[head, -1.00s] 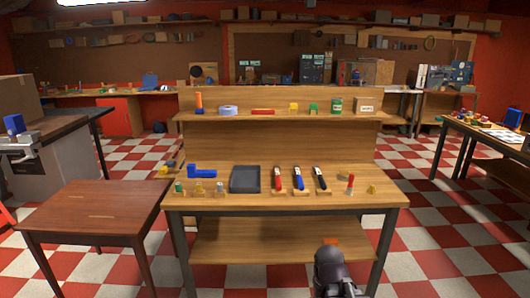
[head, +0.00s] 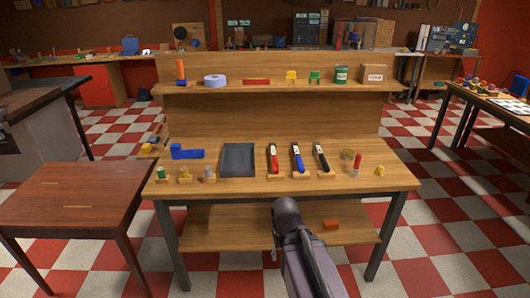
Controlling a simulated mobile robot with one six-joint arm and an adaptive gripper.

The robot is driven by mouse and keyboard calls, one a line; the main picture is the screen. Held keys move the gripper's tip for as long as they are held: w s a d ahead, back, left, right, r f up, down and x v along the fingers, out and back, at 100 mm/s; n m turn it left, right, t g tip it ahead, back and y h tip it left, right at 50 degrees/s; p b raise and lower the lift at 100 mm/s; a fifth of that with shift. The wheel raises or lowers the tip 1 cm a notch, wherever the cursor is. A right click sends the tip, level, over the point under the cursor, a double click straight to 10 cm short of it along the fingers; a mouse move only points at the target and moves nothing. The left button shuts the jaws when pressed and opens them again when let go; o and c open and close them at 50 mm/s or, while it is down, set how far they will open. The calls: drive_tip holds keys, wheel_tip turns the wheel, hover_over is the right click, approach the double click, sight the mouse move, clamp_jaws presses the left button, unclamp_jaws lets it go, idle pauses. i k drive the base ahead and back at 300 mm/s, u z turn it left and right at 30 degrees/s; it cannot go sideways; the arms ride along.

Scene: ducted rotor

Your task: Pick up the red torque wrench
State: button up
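The red torque wrench (head: 273,157) rests on a small wooden holder on the workbench top (head: 228,188), in the middle of the picture. It is the leftmost of three similar tools. A blue one (head: 297,158) and a black one (head: 320,156) stand to its right on their own holders. Part of my arm, dark and rounded, rises at the bottom centre in front of the bench, below the wrenches. My gripper's fingers do not show, and nothing is seen touching the red wrench.
A dark grey tray (head: 239,159) lies left of the red wrench, with a blue angled block (head: 187,152) beyond it. A red-topped piece (head: 357,164) stands at right. A brown table (head: 75,197) stands at left.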

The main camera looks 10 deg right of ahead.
sight(272, 146)
drive_tip(key=u, duration=0.15)
drive_tip(key=i, duration=0.9)
drive_tip(key=u, duration=0.1)
